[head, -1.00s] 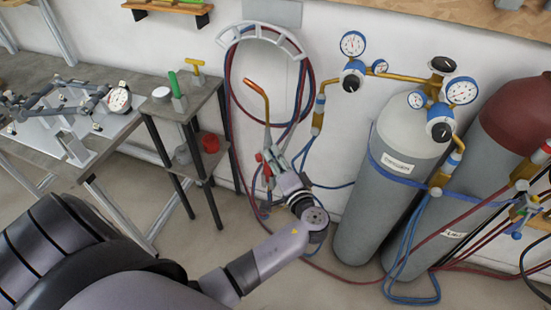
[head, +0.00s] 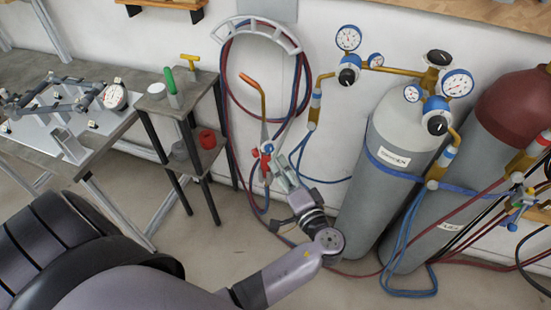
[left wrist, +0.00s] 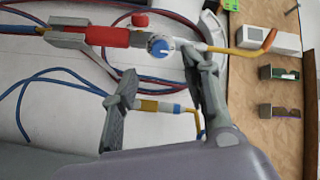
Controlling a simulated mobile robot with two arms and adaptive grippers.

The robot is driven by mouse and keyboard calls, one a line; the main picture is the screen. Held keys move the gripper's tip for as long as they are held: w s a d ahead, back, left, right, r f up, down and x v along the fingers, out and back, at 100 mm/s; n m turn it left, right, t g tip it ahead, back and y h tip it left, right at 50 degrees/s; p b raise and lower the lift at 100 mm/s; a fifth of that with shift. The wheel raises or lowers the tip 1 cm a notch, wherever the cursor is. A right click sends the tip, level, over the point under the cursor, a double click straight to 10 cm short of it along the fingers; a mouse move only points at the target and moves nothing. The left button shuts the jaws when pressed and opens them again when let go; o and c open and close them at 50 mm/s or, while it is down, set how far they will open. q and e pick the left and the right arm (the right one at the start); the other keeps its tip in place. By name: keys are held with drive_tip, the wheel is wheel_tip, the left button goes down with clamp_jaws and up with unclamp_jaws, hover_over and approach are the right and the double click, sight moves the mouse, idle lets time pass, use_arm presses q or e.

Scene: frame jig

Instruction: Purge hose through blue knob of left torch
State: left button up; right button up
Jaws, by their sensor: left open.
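The left torch hangs in front of the wall in the head view, its copper tip (head: 252,82) pointing up. Its blue knob (head: 255,153) and red knob (head: 267,148) sit just beyond my left gripper (head: 277,172). In the left wrist view, the torch lies across the picture with a red handle (left wrist: 107,36), the blue knob (left wrist: 160,46) and the red knob (left wrist: 140,20). My left gripper (left wrist: 160,95) is open and empty; its fingers are spread below the blue knob in that picture, one fingertip close to the torch body. My right gripper is not in view.
A curved hose rack (head: 262,28) holds red and blue hoses. The grey oxygen cylinder (head: 393,170) with gauges and a maroon-topped cylinder (head: 513,103) stand right of my arm. A small stand (head: 205,160) with a red cup is left of the torch.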

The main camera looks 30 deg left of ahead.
use_arm(q)
drive_tip(key=shift+v, duration=2.4)
drive_tip(key=shift+f, duration=0.1)
drive_tip(key=s+f+m+g+h, duration=0.1)
drive_tip(key=s+f+m+h, duration=0.15)
drive_tip(key=f, duration=0.85)
drive_tip(key=s+f+m+g+h, duration=0.1)
drive_tip(key=s+f+g+h, duration=0.15)
drive_tip(key=f, duration=0.85)
drive_tip(key=s+f+m+h, duration=0.2)
drive_tip(key=s+f+h, duration=0.2)
drive_tip(key=f, duration=0.7)
drive_tip(key=s+f+n+g+h, duration=0.1)
drive_tip(key=s+f+n+h, duration=0.1)
drive_tip(key=s+f, duration=0.3)
drive_tip(key=s+a+f+n+g+h, duration=0.1)
drive_tip(key=s+f, duration=0.5)
drive_tip(key=s, duration=0.7)
drive_tip(key=s+a+f+n+g+h, duration=0.1)
drive_tip(key=s+f+n+g+h, duration=0.1)
drive_tip(key=s+f, duration=0.3)
drive_tip(key=s+n+g, duration=0.1)
drive_tip(key=s, duration=0.3)
drive_tip(key=shift+s+a+f+h, duration=0.15)
drive_tip(key=shift+s+f+h, duration=0.15)
